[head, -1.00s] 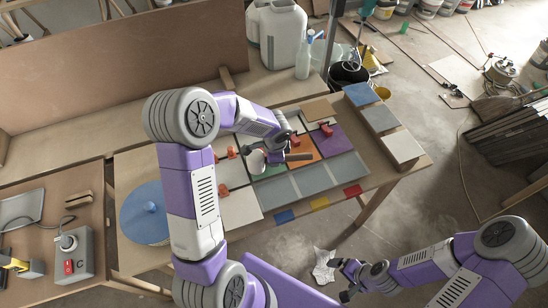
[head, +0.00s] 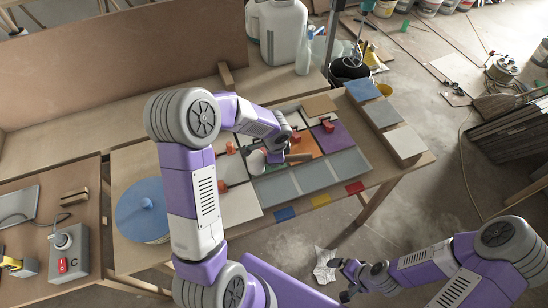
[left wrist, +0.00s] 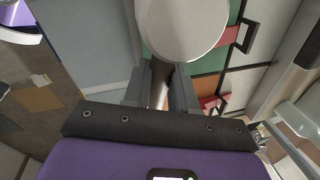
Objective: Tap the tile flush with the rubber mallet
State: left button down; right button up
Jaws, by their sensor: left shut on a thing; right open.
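My left gripper (head: 277,156) is shut on the handle of the rubber mallet, over the tiles on the bench. The pale mallet head (head: 256,162) points left and the dark handle (head: 299,157) sticks out right; the head also shows large in the left wrist view (left wrist: 182,22). An orange tile (head: 303,146), a purple tile (head: 332,137) and grey tiles (head: 313,175) lie around it, with red clips (head: 326,125) at joints. A green tile is partly hidden by the mallet. I cannot tell whether the head touches a tile. My right gripper (head: 343,280) is open and empty, off the bench.
A blue round lid-like disc (head: 142,212) lies at the bench's left end. Three loose tiles (head: 382,114) line its right end. A spray bottle (head: 303,56) and a white canister (head: 277,30) stand behind. A switch box (head: 68,250) sits on the left table.

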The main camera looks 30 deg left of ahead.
pick_arm(q)
jog(key=shift+f+b, duration=0.2)
jog(key=shift+b, duration=0.1)
dwell(0.5)
jog(key=shift+r+p, duration=1.2)
jog(key=shift+r, duration=0.4)
jog(key=shift+f, duration=0.15)
notch_tip(320, 180, down, 3)
jog(key=b, duration=0.3)
jog(key=shift+f, duration=0.15)
jog(key=shift+r, duration=0.3)
